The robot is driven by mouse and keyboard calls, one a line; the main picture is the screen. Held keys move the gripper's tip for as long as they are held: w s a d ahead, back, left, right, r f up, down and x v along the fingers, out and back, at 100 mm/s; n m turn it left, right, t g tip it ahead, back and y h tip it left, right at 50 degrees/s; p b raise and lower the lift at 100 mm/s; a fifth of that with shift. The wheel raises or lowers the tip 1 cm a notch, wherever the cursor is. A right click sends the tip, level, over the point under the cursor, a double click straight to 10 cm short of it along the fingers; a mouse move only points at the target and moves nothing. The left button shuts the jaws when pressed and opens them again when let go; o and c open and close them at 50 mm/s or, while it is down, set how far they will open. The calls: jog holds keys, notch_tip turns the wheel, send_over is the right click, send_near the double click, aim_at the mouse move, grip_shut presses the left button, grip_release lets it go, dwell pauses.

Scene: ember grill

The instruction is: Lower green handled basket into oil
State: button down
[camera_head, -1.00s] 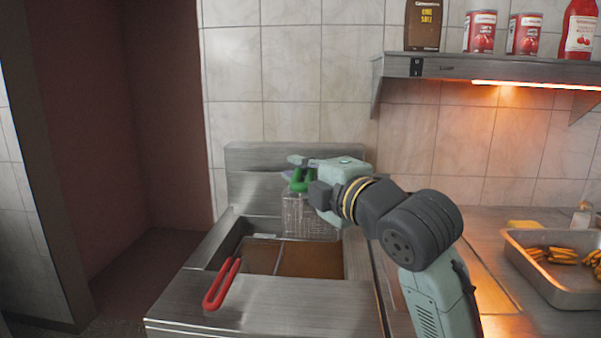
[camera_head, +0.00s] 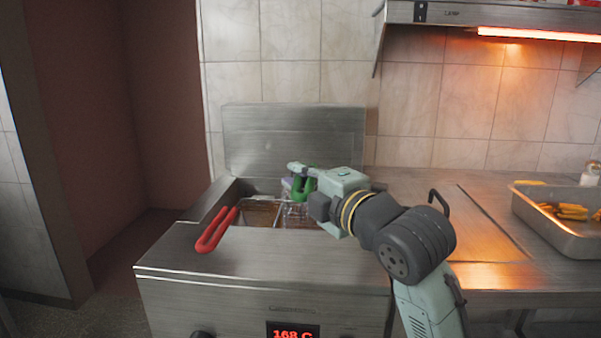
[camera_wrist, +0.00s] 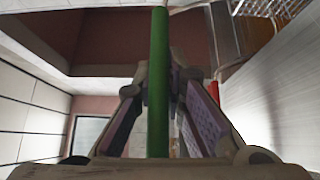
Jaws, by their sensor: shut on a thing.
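My gripper (camera_head: 296,184) is shut on the green handle (camera_head: 305,187) of the basket, above the right side of the fryer. The wire basket (camera_head: 298,215) hangs below the handle, beside the red-handled basket, with its lower part hidden inside the fryer well. I cannot tell how deep it sits in the oil. In the wrist view the green handle (camera_wrist: 158,80) stands between the two finger pads. The fryer (camera_head: 262,262) is a steel box with a raised back panel. The arm hides the well's right part.
A basket with a red handle (camera_head: 217,230) occupies the left of the well, its handle over the front edge. A metal tray of fries (camera_head: 570,235) stands on the right counter. A lit lamp shelf (camera_head: 500,14) hangs above. A display (camera_head: 292,331) reads 168 C.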

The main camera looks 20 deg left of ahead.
jog(key=shift+f+b, duration=3.4)
jog(key=shift+f, duration=1.1)
jog(key=shift+f+b, duration=0.3)
jog(key=shift+b, duration=0.15)
jog(key=shift+f, duration=0.25)
jog(key=c, duration=1.6)
grip_release()
jog(key=shift+o, duration=0.2)
